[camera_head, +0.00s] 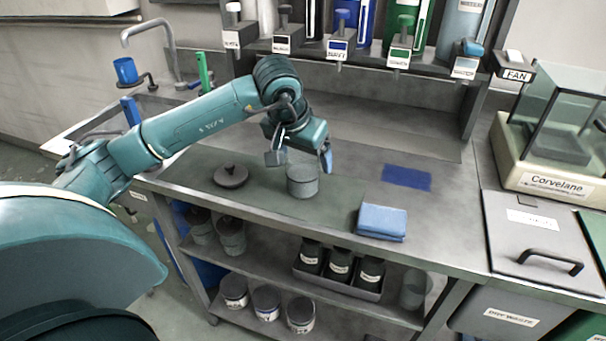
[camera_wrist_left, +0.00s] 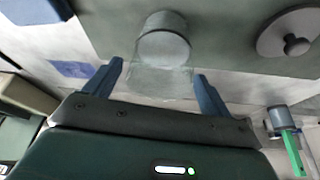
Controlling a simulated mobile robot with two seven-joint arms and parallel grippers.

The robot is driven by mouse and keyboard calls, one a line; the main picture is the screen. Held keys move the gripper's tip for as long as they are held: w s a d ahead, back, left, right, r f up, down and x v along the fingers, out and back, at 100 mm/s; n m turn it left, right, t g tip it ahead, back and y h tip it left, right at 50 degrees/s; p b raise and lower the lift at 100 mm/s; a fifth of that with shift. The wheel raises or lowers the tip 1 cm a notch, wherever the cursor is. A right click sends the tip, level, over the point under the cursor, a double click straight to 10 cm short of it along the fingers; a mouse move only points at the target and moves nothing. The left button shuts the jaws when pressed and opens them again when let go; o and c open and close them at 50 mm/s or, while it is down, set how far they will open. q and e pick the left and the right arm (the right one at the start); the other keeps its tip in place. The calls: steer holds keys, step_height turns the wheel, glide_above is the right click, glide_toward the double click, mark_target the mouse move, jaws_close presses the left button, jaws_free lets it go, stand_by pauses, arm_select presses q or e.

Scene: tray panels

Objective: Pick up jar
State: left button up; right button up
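A grey cylindrical jar (camera_head: 302,182) stands upright on the counter. In the left wrist view the jar (camera_wrist_left: 164,45) lies just beyond the fingertips, roughly centred between them. A dark round lid with a knob (camera_head: 231,176) lies on the counter to the left of the jar; the lid (camera_wrist_left: 290,35) also shows at the upper right of the left wrist view. My left gripper (camera_head: 299,158) is above and behind the jar, its fingers spread apart and not closed on it. My left gripper (camera_wrist_left: 160,85) shows open and empty in the left wrist view. My right gripper is not in view.
A folded blue cloth (camera_head: 382,221) and a flat blue mat (camera_head: 407,177) lie right of the jar. Dispensers (camera_head: 340,47) hang above the back. A sink tap (camera_head: 165,50) is at the left. A Corvelane case (camera_head: 550,140) and bins bound the right. Lower shelves hold several jars.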

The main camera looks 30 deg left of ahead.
arm_select(q)
steer(key=shift+r, duration=0.1)
steer(key=c, duration=1.6)
step_height(320, 180, up, 10)
steer(key=shift+f, duration=0.1)
